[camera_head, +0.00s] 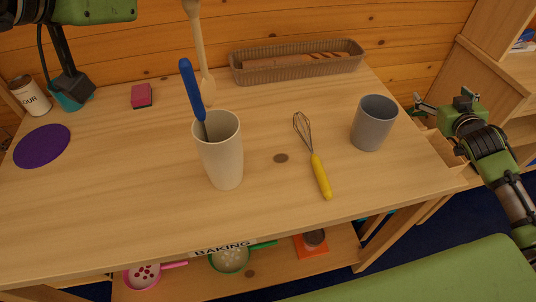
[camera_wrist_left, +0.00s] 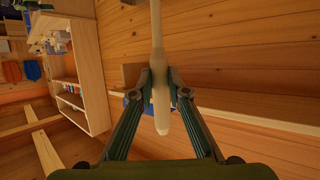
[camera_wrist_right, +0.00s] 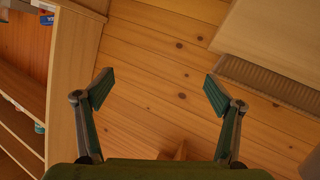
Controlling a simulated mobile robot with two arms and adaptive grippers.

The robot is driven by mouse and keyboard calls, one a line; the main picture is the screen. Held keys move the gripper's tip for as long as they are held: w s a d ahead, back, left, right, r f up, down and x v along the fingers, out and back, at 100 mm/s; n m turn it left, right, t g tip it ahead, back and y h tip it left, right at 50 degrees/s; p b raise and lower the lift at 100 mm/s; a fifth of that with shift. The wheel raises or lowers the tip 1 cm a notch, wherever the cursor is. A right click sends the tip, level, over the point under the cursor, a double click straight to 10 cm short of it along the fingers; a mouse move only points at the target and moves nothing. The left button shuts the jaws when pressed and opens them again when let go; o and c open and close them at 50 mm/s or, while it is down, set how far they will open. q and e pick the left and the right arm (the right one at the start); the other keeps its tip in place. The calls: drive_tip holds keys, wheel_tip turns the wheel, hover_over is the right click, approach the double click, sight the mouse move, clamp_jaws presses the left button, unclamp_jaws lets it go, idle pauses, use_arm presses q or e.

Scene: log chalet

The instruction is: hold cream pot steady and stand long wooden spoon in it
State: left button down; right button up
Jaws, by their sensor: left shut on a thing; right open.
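The cream pot (camera_head: 226,160) stands upright on the table's middle, with a blue-handled utensil (camera_head: 189,85) leaning in it. The long wooden spoon (camera_head: 197,42) hangs nearly upright, bowl end down, behind the pot and apart from it; its upper end leaves the head view. In the left wrist view my left gripper (camera_wrist_left: 160,88) is shut on the spoon's handle (camera_wrist_left: 162,112); these fingers are outside the head view. My right gripper (camera_head: 443,98) is open and empty beyond the table's right edge, to the right of the pot; its spread fingers also show in the right wrist view (camera_wrist_right: 159,92).
A grey cup (camera_head: 374,123) and a yellow-handled whisk (camera_head: 319,176) lie between the pot and my right gripper. A long basket (camera_head: 240,75) stands at the back. A pink sponge (camera_head: 141,95), purple mat (camera_head: 42,146) and flour jar (camera_head: 29,96) are at left. The front-left tabletop is clear.

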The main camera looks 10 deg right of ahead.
drive_tip(key=w+a+r+n+t+y, duration=0.1)
drive_tip(key=w+a+r+t+y, duration=0.15)
drive_tip(key=a+r, duration=0.5)
drive_tip(key=n+g+y, duration=0.4)
drive_tip(key=n+y, duration=0.5)
drive_tip(key=y, duration=0.7)
approach(204, 126)
drive_tip(key=shift+t, duration=0.25)
drive_tip(key=x, duration=0.6)
drive_tip(key=shift+w+a+f, duration=0.15)
drive_tip(key=shift+a, duration=0.1)
drive_tip(key=c, duration=1.3)
